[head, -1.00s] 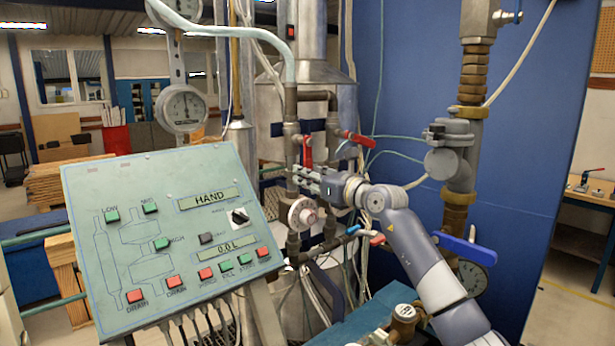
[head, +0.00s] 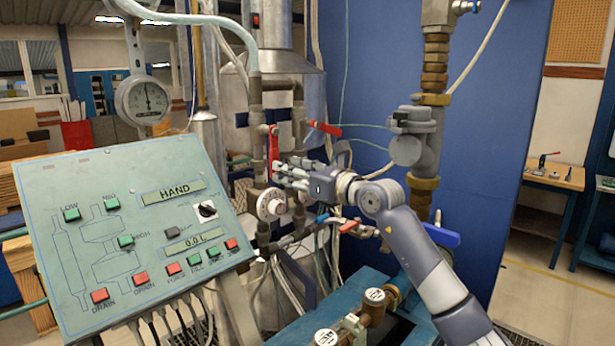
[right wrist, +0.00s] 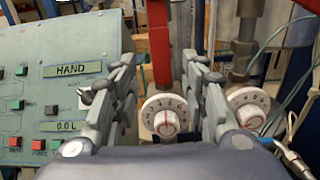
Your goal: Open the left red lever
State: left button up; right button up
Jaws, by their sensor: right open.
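The left red lever (head: 273,146) hangs vertically on the pipework beside the steel tank in the head view. In the right wrist view the red lever (right wrist: 160,45) stands upright between the two fingers, above a white dial (right wrist: 166,115). My right gripper (head: 284,172) is open, with its fingertips at the lower end of the lever in the head view. The fingers (right wrist: 166,85) are apart on either side of the lever in the wrist view. I cannot tell whether they touch it. A second red lever (head: 325,128) points sideways to the right. My left gripper is not in view.
A sloped control panel (head: 130,235) with buttons stands at left, close to the gripper. The white dial (head: 271,204) sits just below the lever. A thick valve pipe (head: 430,140) and blue handle (head: 442,235) are at right. A blue bench (head: 345,285) with brass fittings lies below.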

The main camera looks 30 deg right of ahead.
jog(key=v, duration=0.5)
jog(key=shift+s, duration=0.25)
jog(key=shift+f, duration=0.1)
